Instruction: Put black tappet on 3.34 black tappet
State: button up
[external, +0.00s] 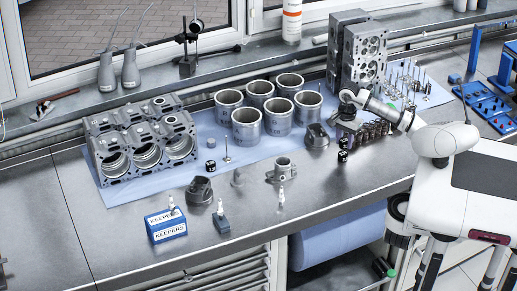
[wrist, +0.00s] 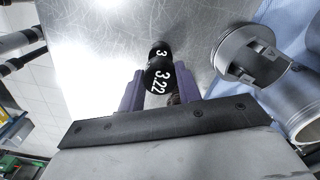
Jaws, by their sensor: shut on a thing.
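My gripper (wrist: 160,85) is shut on a black tappet (wrist: 160,78) marked 3.22, held between its two purple fingers in the wrist view. Just beyond it, a second black tappet (wrist: 160,52) shows; only a 3 of its marking is readable. In the external view, the held tappet (external: 343,142) appears right above the lower tappet (external: 343,156) on the steel bench. I cannot tell whether they touch. My gripper (external: 345,125) is small and partly unclear there.
A grey piston (wrist: 250,55) stands close on the right in the wrist view, with a metal cylinder liner (wrist: 302,112) beside it. Several springs (external: 375,131) stand right of the tappets. An engine block (external: 142,137) lies at left.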

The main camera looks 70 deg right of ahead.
aim_at(344, 140)
jog(key=shift+f+b, duration=0.65)
jog(key=shift+f, duration=0.75)
jog(key=shift+f, duration=0.1)
jog(key=shift+f, duration=0.15)
jog(key=o, duration=1)
jog(key=shift+c, duration=0.2)
notch_tip(344, 140, up, 13)
jog(key=p, duration=0.9)
jog(key=shift+f, duration=0.2)
